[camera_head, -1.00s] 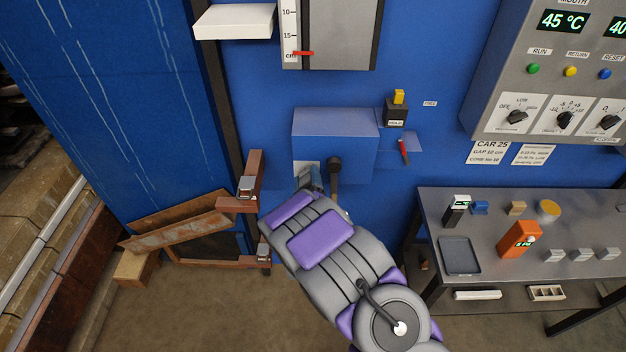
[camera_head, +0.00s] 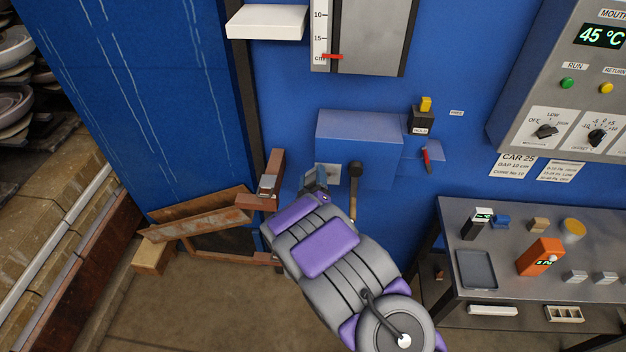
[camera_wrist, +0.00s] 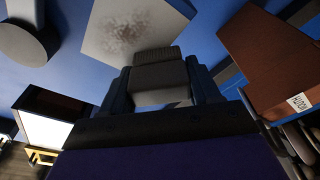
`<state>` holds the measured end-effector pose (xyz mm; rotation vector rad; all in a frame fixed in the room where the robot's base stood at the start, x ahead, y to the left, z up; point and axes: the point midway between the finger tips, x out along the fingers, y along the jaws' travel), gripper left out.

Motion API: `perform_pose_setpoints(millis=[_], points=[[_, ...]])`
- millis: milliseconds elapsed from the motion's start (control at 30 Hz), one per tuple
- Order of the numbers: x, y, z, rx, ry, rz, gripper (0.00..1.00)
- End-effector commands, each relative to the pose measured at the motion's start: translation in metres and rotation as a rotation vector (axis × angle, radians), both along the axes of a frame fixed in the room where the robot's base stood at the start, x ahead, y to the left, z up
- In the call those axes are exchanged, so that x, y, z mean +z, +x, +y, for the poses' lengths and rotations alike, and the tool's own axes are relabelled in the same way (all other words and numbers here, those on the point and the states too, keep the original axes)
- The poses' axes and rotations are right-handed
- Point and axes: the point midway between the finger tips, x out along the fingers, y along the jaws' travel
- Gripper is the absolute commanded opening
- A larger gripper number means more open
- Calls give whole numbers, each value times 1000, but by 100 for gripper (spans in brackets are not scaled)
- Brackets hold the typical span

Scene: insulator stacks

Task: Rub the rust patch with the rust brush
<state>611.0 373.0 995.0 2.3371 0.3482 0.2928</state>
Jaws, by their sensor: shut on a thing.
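The rust patch is a speckled brown stain (camera_wrist: 124,32) on a pale square plate (camera_wrist: 152,25) in the wrist view. In the head view the plate (camera_head: 331,173) shows on the blue wall unit, partly hidden by my gripper (camera_head: 316,182). In the wrist view my gripper (camera_wrist: 160,88) is shut on the rust brush (camera_wrist: 158,76), a grey block with a darker ribbed far end. The brush overlaps the plate's lower edge in the picture, just below the stain. I cannot tell whether it touches the plate.
A dark round-ended lever (camera_head: 355,172) is right of the plate. A brown steel bracket (camera_head: 276,178) stands close on the left. A grey table (camera_head: 515,225) with several small items is at the right. Rusty boards (camera_head: 200,215) lean at the lower left.

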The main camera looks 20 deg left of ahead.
Motion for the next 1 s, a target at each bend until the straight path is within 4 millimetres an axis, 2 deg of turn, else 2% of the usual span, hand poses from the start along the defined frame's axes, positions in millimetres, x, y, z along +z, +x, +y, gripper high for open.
perform_pose_setpoints(millis=[500,767,1000], points=[[-1,10,-34,-2,-2,1,37],[-1,12,-41,-3,-2,2,37],[-1,16,-60,-5,-2,1,37]])
